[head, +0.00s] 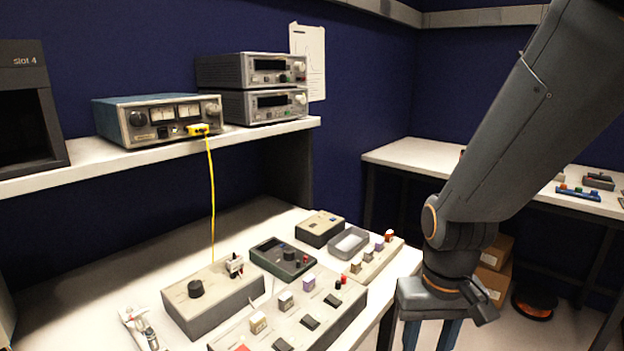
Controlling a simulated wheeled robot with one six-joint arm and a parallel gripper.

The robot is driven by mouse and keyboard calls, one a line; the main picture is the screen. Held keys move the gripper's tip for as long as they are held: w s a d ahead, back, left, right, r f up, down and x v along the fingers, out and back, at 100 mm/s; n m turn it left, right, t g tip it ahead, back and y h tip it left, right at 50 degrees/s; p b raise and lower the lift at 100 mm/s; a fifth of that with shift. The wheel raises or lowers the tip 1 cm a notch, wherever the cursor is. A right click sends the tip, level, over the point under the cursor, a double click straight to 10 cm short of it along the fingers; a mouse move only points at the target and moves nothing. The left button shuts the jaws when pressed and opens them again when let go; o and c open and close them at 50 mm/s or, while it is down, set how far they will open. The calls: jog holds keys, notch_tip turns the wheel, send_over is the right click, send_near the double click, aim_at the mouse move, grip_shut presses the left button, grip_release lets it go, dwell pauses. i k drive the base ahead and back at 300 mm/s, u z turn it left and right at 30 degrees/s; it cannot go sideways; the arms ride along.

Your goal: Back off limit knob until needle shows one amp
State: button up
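A blue-cased supply (118,112) with two needle meters (174,112) stands on the shelf at left. A dark round knob (138,118) is left of the meters and another (212,110) is right of them. Their labels and the needle readings are too small to read. A yellow plug (198,129) sits at its front, with a yellow lead hanging down. My gripper (431,338) is at the lower right, pointing down, well away from the supply. Its two fingers stand apart with nothing seen between them; their tips are cut off by the frame's bottom edge.
Two stacked grey instruments (252,104) stand right of the supply. The bench below holds a grey box with a black knob (195,289), a dark meter (283,257), a switch panel (305,318) and a tray (348,243). The shelf edge (262,136) overhangs the bench.

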aim_at(211, 109)
jog(key=u, duration=0.5)
jog(key=k, duration=1.1)
jog(key=z, duration=0.35)
jog(key=i, duration=0.7)
jog(key=z, duration=0.15)
